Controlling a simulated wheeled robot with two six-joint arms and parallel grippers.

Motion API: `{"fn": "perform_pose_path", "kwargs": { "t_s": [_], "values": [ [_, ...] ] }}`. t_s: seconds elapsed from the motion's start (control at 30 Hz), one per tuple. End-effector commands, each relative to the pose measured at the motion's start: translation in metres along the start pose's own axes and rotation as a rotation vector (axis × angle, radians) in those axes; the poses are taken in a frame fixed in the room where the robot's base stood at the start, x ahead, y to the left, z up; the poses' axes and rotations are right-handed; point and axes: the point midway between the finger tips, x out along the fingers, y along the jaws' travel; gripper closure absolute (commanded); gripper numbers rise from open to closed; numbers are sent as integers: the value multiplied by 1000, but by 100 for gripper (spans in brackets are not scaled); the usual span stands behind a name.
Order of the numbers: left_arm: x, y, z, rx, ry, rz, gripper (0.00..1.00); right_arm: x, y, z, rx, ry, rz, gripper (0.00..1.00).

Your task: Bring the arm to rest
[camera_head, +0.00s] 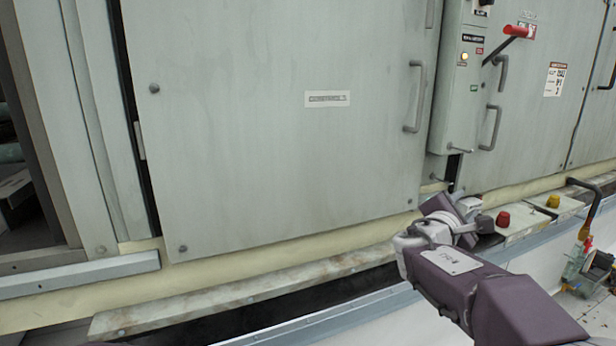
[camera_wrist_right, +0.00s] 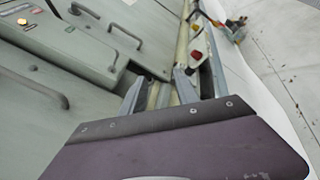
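My right arm (camera_head: 460,275), purple with pale joints, reaches in from the lower right of the head view. Its gripper (camera_head: 477,214) is in front of the cabinet's lower edge, left of a red knob (camera_head: 503,219). In the right wrist view, two grey fingers stand apart with the cream ledge showing between them, so the right gripper (camera_wrist_right: 160,90) looks open and empty. My left gripper is not in view.
A large grey-green cabinet door (camera_head: 280,110) fills the middle. A control box (camera_head: 462,75) with a lit lamp and a red lever (camera_head: 518,32) are at right. A rusty ledge (camera_head: 240,295) runs below. Small items (camera_head: 590,265) lie on the floor at far right.

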Motion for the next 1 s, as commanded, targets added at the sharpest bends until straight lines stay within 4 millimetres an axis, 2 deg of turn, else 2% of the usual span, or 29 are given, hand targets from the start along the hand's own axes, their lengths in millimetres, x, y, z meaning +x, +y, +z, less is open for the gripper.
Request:
{"fn": "perform_pose_path", "kwargs": {
  "t_s": [0.03, 0.1, 0.17, 0.2, 0.27, 0.3, 0.4, 0.5, 0.6, 0.67, 0.7, 0.77, 0.8, 1.0],
  "values": [
    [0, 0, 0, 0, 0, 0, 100, -4, -40, -23, 53, 71, -110, 63],
    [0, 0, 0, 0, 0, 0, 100, -18, -96, -56, 149, 164, -276, 63],
    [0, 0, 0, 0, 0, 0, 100, -38, -142, -83, 240, 232, -428, 63],
    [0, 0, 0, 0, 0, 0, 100, -54, -171, -101, 306, 269, -533, 63],
    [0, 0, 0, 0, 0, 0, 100, -84, -211, -124, 411, 309, -692, 63],
    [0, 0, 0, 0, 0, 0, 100, -105, -235, -138, 483, 326, -798, 63],
    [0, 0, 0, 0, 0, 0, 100, -159, -280, -167, 664, 331, -1043, 63],
    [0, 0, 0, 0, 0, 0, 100, -211, -309, -189, 844, 291, -1264, 63],
    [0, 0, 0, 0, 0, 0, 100, -253, -326, -206, 1026, 212, -1453, 63],
    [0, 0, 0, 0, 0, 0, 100, -272, -329, -215, 1138, 150, -1547, 63],
    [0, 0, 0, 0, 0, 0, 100, -280, -328, -221, 1222, 105, -1598, 63],
    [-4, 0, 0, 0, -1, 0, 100, -279, -314, -226, 1378, 38, -1631, 63],
    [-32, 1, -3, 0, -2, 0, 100, -280, -296, -206, 1361, 46, -1628, 63],
    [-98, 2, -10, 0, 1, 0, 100, -282, -249, -158, 1354, 50, -1625, 63]
  ]
}}
